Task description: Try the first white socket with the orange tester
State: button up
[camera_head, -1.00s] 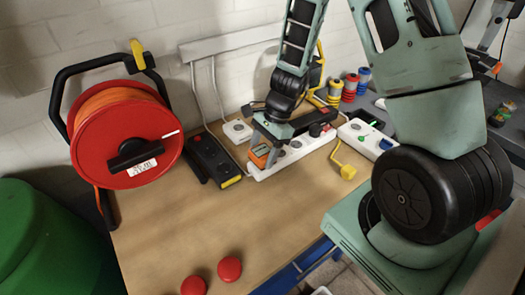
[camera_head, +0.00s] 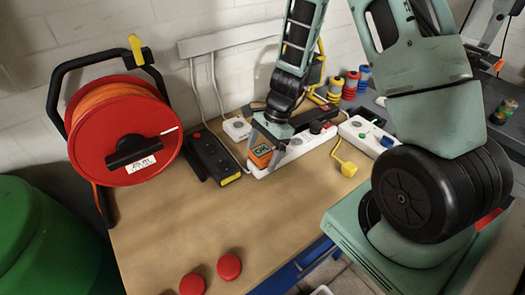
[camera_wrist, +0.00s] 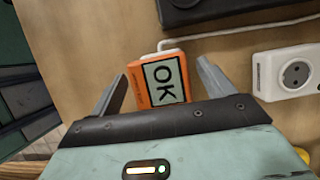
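The orange tester (camera_head: 261,155) sits on the left end of the white socket strip (camera_head: 290,149), over its end socket. Its screen reads OK, and it shows large in the wrist view (camera_wrist: 160,80). My gripper (camera_wrist: 161,68) is open, one finger on each side of the tester, with a small gap at each side. In the head view my gripper (camera_head: 266,142) is just behind and above the tester. The tester's plug side is hidden, and most of the strip is hidden under my gripper in the wrist view.
A white single-socket box (camera_head: 237,128) and a black strip (camera_head: 213,157) lie close to the left. Another white strip (camera_head: 367,136) and a yellow plug (camera_head: 348,168) are to the right. A red cable reel (camera_head: 124,134) stands at left. The front table is mostly clear around two red knobs.

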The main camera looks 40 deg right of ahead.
jog(key=v, duration=1.7)
jog(key=shift+d+r, duration=0.15)
jog(key=n, duration=0.4)
send_over(267, 153)
jog(key=s+a+r+n+g+h, duration=0.1)
jog(key=s+a+r+n, duration=0.1)
jog(key=s+a+n, duration=0.5)
jog(key=s+a+n+t+h, duration=0.1)
jog(key=s+a+n+h, duration=0.1)
jog(key=s+a+n, duration=0.9)
jog(key=n, duration=0.3)
jog(key=shift+s+a+n+h, duration=0.15)
jog(key=shift+a+n+h, duration=0.25)
jog(key=shift+r, duration=0.1)
